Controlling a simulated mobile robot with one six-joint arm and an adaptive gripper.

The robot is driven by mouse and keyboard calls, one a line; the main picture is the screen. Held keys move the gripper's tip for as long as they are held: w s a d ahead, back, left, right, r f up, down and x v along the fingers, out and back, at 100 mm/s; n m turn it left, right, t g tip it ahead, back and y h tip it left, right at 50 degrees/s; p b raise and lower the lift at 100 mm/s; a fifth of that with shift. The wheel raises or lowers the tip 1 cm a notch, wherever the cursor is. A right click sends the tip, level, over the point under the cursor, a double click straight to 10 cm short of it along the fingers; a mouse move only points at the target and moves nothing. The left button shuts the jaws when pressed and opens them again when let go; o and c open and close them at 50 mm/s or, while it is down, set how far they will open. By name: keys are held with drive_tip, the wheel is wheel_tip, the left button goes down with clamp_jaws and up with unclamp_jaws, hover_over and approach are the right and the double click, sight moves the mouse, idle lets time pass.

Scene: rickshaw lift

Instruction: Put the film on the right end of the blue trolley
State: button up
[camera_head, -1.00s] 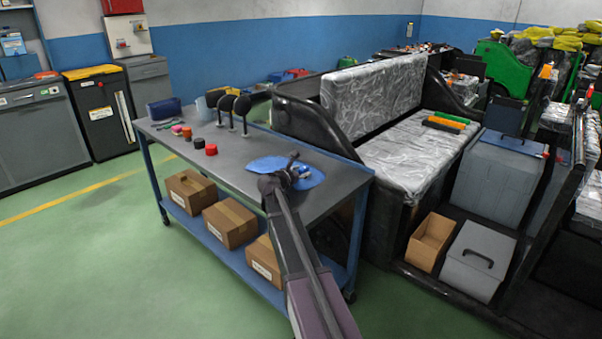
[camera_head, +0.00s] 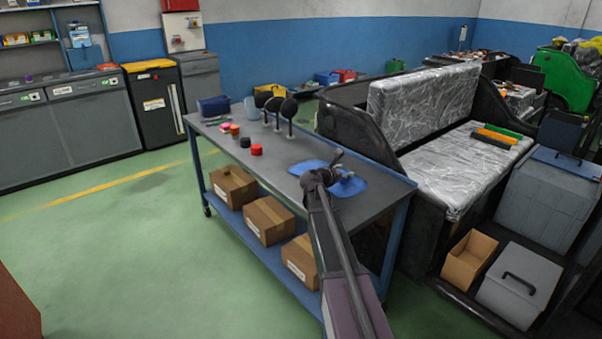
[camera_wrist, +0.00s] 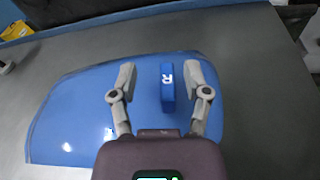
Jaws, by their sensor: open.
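The blue trolley (camera_head: 240,160) stands in the middle of the head view, with a grey top. The sheet also shows in the wrist view (camera_wrist: 75,115). A small blue block marked R (camera_wrist: 167,92) appears on the sheet, between my fingers. My gripper (camera_wrist: 159,72) is open over the sheet, one finger on each side of the block, with gaps visible. In the head view, my gripper (camera_head: 338,172) partly hides the sheet.
Cardboard boxes (camera_head: 268,220) fill the lower shelf. A vehicle with a wrapped seat (camera_head: 445,165) stands close on the right.

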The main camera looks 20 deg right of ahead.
drive_tip(key=shift+r+p, duration=5.1)
drive_tip(key=shift+r, duration=0.35)
drive_tip(key=s+a+f+m+g+y+p, duration=0.6)
drive_tip(key=s+a+m+g+y+p, duration=0.15)
drive_tip(key=s+a+y, duration=0.2)
drive_tip(key=s+a+r+m+t+y+p, duration=0.1)
drive_tip(key=s+a+r+m+y+p, duration=0.1)
drive_tip(key=a, duration=0.4)
drive_tip(key=s+a+r+m+t+y+p, duration=0.2)
drive_tip(key=s+a+r+m+y+p, duration=0.1)
drive_tip(key=s+a+m+y, duration=0.1)
drive_tip(key=shift+a+r+y, duration=0.35)
drive_tip(key=shift+a+y, duration=0.2)
drive_tip(key=shift+a, duration=0.65)
